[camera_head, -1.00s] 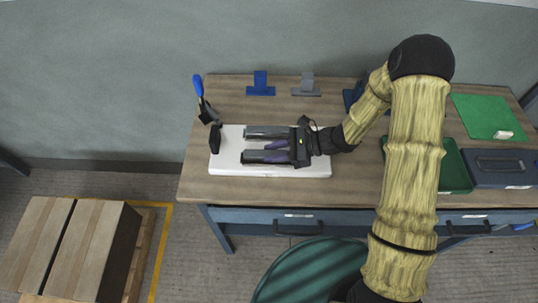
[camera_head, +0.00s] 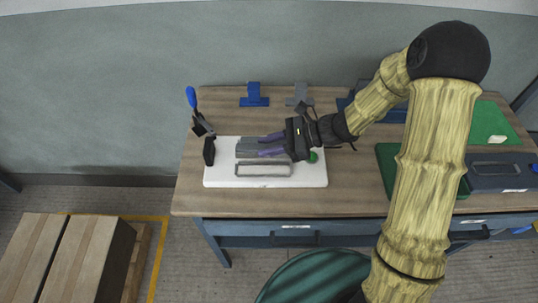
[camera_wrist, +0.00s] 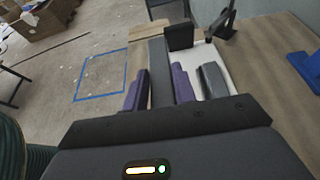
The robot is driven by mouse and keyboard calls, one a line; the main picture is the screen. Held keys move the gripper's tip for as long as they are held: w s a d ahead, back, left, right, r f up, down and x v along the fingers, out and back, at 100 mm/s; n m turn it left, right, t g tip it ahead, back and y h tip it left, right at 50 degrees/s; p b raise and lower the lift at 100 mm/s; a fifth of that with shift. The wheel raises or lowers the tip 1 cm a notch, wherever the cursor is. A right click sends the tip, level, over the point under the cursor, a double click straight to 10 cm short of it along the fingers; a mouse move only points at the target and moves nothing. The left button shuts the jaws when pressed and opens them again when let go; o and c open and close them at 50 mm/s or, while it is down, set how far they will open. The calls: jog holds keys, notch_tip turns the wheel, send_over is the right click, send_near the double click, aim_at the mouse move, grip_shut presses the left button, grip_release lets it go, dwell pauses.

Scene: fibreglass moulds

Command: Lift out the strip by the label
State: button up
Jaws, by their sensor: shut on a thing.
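My gripper (camera_head: 272,146) reaches in from the right over a white block (camera_head: 222,181) on the bench. Its two purple fingers are close together around a long grey strip (camera_head: 246,148). In the wrist view the strip (camera_wrist: 158,72) lies between the fingers (camera_wrist: 160,92) and runs forward toward a black upright piece. I cannot make out a label or how high the strip is.
A blue-handled toggle clamp (camera_head: 197,112) with a black pad (camera_head: 209,151) stands at the block's left end. A blue stand (camera_head: 254,96) and a grey stand (camera_head: 300,97) are behind. A green tray (camera_head: 388,166) and a blue-grey case (camera_head: 500,172) are to the right.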

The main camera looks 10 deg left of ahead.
jog(key=shift+r, duration=0.95)
jog(key=shift+w+f, duration=0.1)
